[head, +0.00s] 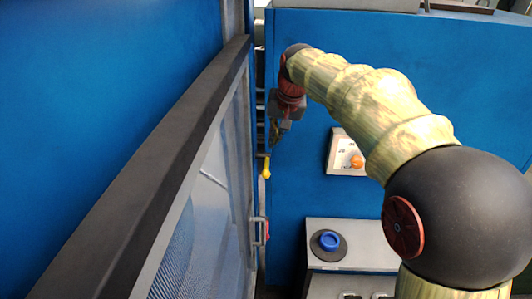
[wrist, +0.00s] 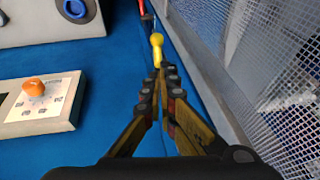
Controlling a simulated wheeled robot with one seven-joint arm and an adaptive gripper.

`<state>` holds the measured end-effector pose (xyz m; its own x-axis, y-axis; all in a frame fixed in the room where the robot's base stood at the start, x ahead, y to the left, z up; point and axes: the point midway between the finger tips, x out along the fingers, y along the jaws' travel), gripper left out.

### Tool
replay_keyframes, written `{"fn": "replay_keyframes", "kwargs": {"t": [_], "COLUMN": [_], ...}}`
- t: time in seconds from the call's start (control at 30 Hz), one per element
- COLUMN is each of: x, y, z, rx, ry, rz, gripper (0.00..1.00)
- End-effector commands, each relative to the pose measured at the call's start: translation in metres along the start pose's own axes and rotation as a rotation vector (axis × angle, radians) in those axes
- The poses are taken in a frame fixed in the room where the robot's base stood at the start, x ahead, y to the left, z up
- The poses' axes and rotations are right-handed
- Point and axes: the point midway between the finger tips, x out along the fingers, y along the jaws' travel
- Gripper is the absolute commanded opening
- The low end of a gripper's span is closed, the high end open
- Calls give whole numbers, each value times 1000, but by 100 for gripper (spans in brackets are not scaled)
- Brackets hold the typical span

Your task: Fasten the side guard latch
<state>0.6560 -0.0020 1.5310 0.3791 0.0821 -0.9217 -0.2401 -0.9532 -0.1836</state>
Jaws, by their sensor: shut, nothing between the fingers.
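The side guard is a mesh panel (head: 205,190) in a pale frame with a dark top rail; its mesh (wrist: 245,70) fills the right of the wrist view. The latch (head: 266,168) shows as a small yellow knobbed lever at the seam between the guard and the blue machine body. In the wrist view the yellow latch lever (wrist: 156,50) lies just beyond my fingertips. My gripper (head: 274,135) is shut and empty, just above the lever in the head view; the tips (wrist: 160,72) look very near it. I cannot tell whether they touch.
A grey box (head: 375,232) with a blue knob (head: 329,240) stands lower. A grey handle (head: 259,232) is on the guard's edge, with something red beside it.

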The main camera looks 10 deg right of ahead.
Motion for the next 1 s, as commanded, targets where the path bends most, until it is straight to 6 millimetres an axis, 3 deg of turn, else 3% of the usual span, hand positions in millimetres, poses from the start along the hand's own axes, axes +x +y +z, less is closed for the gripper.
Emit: {"fn": "replay_keyframes", "kwargs": {"t": [0.43, 1.0], "x": [12, 114], "y": [0, 0], "z": [2, 1], "rx": [0, -1], "ry": [-4, -5], "rz": [1, 2], "gripper": [0, 0]}}
